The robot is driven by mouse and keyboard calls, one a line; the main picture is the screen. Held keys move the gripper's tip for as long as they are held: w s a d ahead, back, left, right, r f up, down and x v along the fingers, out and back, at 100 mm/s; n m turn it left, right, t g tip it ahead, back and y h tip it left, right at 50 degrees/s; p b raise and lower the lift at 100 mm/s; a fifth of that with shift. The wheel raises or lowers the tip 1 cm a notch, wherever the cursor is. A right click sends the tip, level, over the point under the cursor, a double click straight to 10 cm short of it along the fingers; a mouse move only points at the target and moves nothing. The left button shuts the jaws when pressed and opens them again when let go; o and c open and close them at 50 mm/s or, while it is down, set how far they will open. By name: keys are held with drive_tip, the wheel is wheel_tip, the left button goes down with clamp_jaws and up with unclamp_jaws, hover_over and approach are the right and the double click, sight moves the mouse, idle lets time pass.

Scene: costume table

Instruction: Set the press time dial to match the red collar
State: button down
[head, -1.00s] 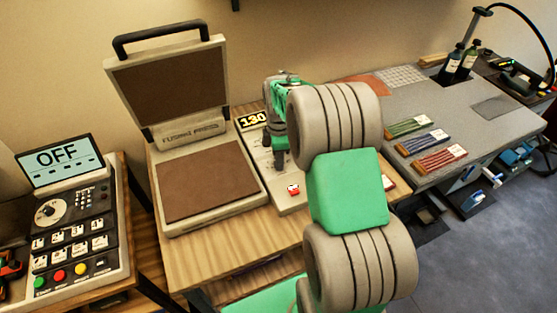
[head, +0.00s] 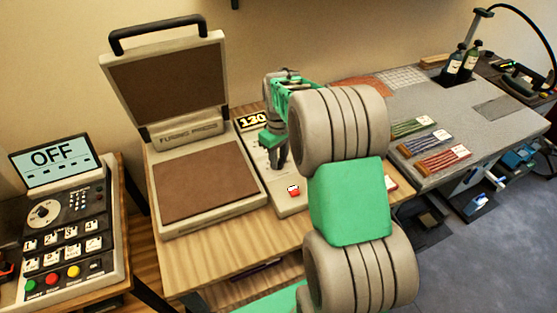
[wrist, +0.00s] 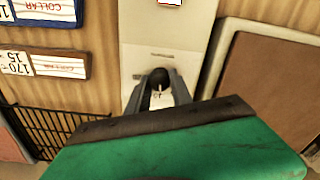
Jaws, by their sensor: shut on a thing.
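My gripper (head: 277,163) is low over the panel, partly hidden by my arm in the head view. In the wrist view my gripper (wrist: 158,92) has its fingers on both sides of a small black dial knob (wrist: 159,78) and is shut on it. Markings beside the knob are too small to read. A red collar bundle (head: 440,160) with a white tag lies on the grey table at the right.
The raised press lid (head: 165,80) stands left. A keypad console (head: 65,235) is further left.

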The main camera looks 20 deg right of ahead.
drive_tip(key=m, duration=0.4)
drive_tip(key=shift+m+b, duration=0.3)
drive_tip(key=shift+b, duration=0.1)
drive_tip(key=m, duration=0.4)
drive_tip(key=shift+m, duration=0.3)
drive_tip(key=m+b, duration=0.1)
drive_tip(key=m, duration=0.3)
drive_tip(key=shift+m, duration=2.3)
drive_tip(key=c, duration=1.1)
unclamp_jaws()
